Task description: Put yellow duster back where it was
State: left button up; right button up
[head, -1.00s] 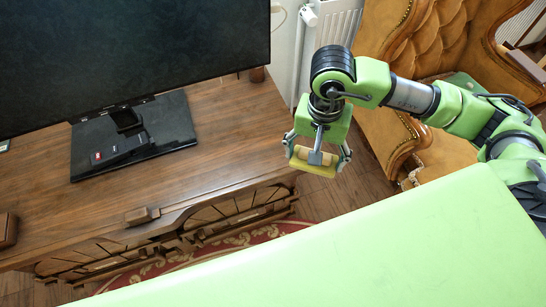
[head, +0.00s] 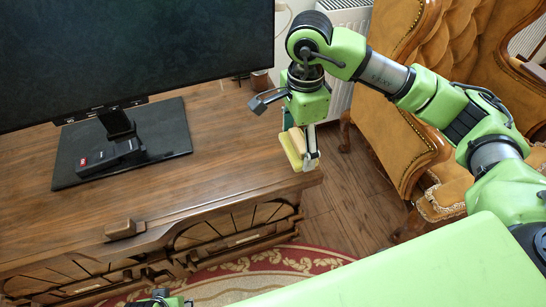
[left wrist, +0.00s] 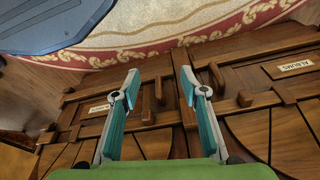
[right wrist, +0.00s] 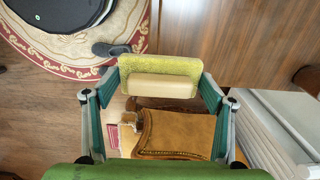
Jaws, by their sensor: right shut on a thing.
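The yellow duster (head: 290,151) is a yellow pad with a beige wooden handle. My right gripper (head: 303,158) is shut on it and holds it near the right end of the wooden cabinet top; I cannot tell whether it touches the wood. In the right wrist view the duster (right wrist: 160,68) lies across the fingertips, with its handle facing the camera. My left gripper (left wrist: 160,76) is open and empty, in front of the cabinet doors and drawers in the left wrist view. Only a bit of it shows at the bottom edge of the head view.
The wooden cabinet (head: 225,150) carries a large television (head: 130,45) on a black stand (head: 165,145), with a small dark device on the stand. The cabinet top right of the stand is bare. A tufted brown armchair (head: 425,60) stands right, a white radiator (head: 345,20) behind. A red rug (head: 265,265) lies in front.

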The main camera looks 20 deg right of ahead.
send_over(273, 166)
jog(key=f, duration=0.6)
jog(key=shift+s+d+b, duration=0.15)
jog(key=shift+d+b, duration=0.05)
jog(key=shift+b, duration=0.15)
jog(key=f, duration=0.3)
jog(key=shift+w+a+f, duration=0.2)
jog(key=shift+f, duration=0.15)
pick_arm(q)
jog(key=r, duration=0.4)
jog(key=shift+w+r, duration=0.2)
jog(key=shift+r, duration=0.05)
jog(key=shift+r+b, duration=0.4)
jog(key=shift+r, duration=0.15)
pick_arm(e)
jog(key=shift+f, duration=0.15)
jog(key=o, duration=1.1)
jog(key=shift+c, duration=0.2)
pick_arm(q)
jog(key=shift+r, duration=0.25)
jog(key=shift+s, duration=0.1)
